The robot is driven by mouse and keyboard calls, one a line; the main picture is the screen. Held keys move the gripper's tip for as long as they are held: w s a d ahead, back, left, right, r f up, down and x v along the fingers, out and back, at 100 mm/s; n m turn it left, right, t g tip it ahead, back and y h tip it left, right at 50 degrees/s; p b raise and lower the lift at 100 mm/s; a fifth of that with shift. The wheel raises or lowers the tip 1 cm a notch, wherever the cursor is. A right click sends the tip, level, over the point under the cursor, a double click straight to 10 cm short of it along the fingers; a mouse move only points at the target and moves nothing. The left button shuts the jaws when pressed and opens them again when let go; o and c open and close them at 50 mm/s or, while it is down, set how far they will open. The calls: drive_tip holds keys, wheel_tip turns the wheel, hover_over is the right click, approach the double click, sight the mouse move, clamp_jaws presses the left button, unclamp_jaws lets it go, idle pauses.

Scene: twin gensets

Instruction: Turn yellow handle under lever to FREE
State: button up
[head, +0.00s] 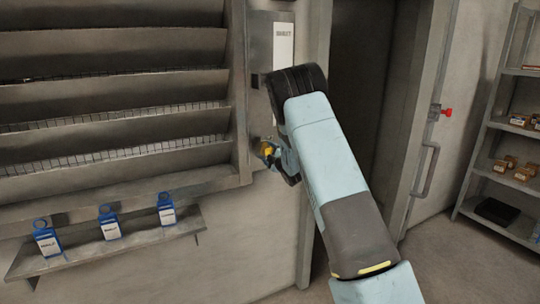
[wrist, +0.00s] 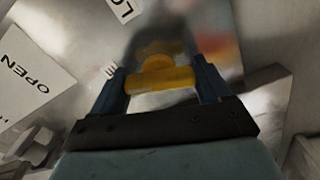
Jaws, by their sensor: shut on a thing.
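The yellow handle (head: 267,150) shows in the head view on the wall panel beside the louvres, partly hidden by my arm. In the wrist view the yellow handle (wrist: 160,80) lies crosswise between the two fingers of my gripper (wrist: 162,82). My gripper is shut on it, one dark finger at each end. In the head view my gripper (head: 272,152) is at the panel, its fingers mostly hidden. A label reading OPEN (wrist: 28,85) is at the left of the wrist view, and a partly cut label starting LO (wrist: 122,8) is at the top. I cannot make out a FREE label.
Grey louvres (head: 110,90) fill the left, above a shelf (head: 110,250) with several blue tagged padlocks (head: 109,222). A grey box with a white label (head: 284,45) is above my gripper. A door with a red knob (head: 447,112) and a storage rack (head: 510,130) stand right.

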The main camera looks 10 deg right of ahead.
drive_tip(key=shift+s+a+f+n, duration=0.1)
drive_tip(key=shift+f+n, duration=0.1)
drive_tip(key=shift+n, duration=0.7)
drive_tip(key=shift+s+a+f+n, duration=0.1)
drive_tip(key=shift+f+n, duration=0.05)
drive_tip(key=shift+n, duration=0.75)
drive_tip(key=shift+f, duration=0.1)
drive_tip(key=o, duration=1)
drive_tip(key=shift+w, duration=0.1)
drive_tip(key=shift+c, duration=0.2)
drive_tip(key=shift+r, duration=0.2)
drive_tip(key=shift+d, duration=0.1)
drive_tip(key=v, duration=1.3)
drive_tip(key=shift+s, duration=0.35)
drive_tip(key=shift+d, duration=0.1)
